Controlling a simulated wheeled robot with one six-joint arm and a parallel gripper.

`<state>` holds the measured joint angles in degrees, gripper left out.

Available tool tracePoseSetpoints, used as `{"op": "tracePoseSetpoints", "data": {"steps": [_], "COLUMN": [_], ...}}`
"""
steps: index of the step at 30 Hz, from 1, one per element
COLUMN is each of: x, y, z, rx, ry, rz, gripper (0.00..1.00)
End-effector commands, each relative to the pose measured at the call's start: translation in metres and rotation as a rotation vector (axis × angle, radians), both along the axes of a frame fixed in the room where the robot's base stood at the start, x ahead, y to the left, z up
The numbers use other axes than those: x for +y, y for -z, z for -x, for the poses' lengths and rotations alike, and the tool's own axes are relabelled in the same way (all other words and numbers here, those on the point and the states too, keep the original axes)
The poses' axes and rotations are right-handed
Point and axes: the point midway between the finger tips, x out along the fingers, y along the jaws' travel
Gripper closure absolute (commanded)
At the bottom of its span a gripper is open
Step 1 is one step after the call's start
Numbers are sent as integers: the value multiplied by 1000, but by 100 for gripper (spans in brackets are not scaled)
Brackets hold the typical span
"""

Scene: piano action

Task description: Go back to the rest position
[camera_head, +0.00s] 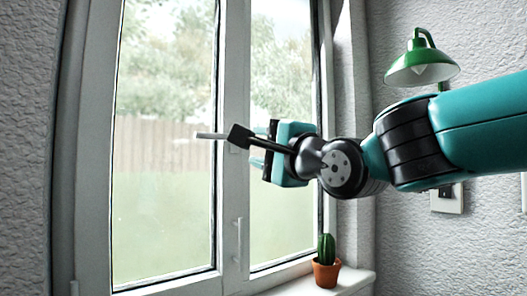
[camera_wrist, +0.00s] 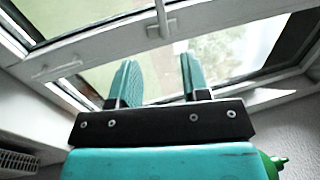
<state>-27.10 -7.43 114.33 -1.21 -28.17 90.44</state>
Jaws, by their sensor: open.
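My gripper (camera_head: 272,151) is held in the air in front of the window, reaching in from the right of the head view. In the wrist view its two teal fingers (camera_wrist: 157,80) stand apart with nothing between them. The gap looks out onto the window and sill area. A dark block on a rod and a thin grey bar show just left of the gripper in the head view; I cannot tell whether the bar touches my arm.
The window frame (camera_head: 234,200) has a pale handle (camera_head: 238,240) low down. A potted cactus (camera_head: 326,262) stands on the white sill (camera_head: 352,278) below my arm. A green lamp (camera_head: 420,68) hangs above my arm, near the wall. A wall switch (camera_head: 446,200) sits below it.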

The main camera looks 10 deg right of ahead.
Motion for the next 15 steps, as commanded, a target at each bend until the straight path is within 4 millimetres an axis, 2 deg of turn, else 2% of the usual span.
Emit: {"op": "tracePoseSetpoints", "data": {"steps": [11,13,15], "x": [0,0,-1], "y": [0,4,18], "z": [0,0,2], "rx": [0,8,38], "ry": [0,1,1], "rz": [0,23,101], "gripper": [57,57,57]}}
